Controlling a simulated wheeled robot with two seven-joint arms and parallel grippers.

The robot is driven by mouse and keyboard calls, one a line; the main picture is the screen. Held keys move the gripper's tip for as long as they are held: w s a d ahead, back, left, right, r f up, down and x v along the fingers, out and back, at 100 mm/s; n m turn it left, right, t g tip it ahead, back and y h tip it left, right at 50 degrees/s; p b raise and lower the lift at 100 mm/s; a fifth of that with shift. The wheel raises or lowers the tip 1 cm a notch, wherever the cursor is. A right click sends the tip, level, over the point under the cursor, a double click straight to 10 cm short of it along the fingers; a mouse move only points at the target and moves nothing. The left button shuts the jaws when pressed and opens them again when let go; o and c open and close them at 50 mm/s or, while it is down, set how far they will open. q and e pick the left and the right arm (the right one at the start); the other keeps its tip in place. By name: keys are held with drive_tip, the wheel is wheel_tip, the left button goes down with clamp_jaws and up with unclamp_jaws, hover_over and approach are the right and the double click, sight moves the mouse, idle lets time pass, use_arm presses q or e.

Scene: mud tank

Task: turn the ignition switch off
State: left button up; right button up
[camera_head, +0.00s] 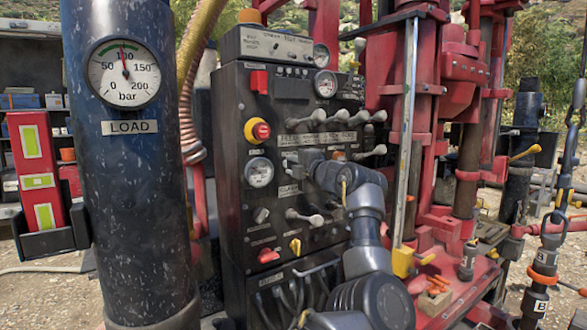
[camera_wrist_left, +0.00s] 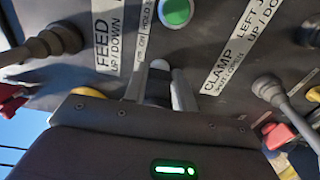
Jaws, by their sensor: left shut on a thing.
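My left gripper (camera_head: 292,160) is at the front of the black control panel (camera_head: 232,150), just right of a small round gauge. In the left wrist view its two pale fingers (camera_wrist_left: 160,88) are on either side of a small dark knob (camera_wrist_left: 158,90) and shut on it. I cannot read for certain which control is marked as the ignition switch. My right gripper is not in view.
A red emergency button (camera_head: 260,131) on a yellow base is up and left of the gripper. Several grey levers (camera_head: 318,117) stick out nearby. A green button (camera_wrist_left: 176,12) lies close beyond the fingertips.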

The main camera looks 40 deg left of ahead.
use_arm(q)
drive_tip(key=o, duration=1)
drive_tip(key=shift+d, duration=0.1)
drive_tip(key=b+v, duration=0.4)
drive_tip(key=v, duration=0.6)
drive_tip(key=shift+s+d+b, duration=0.15)
drive_tip(key=shift+d+b, duration=0.15)
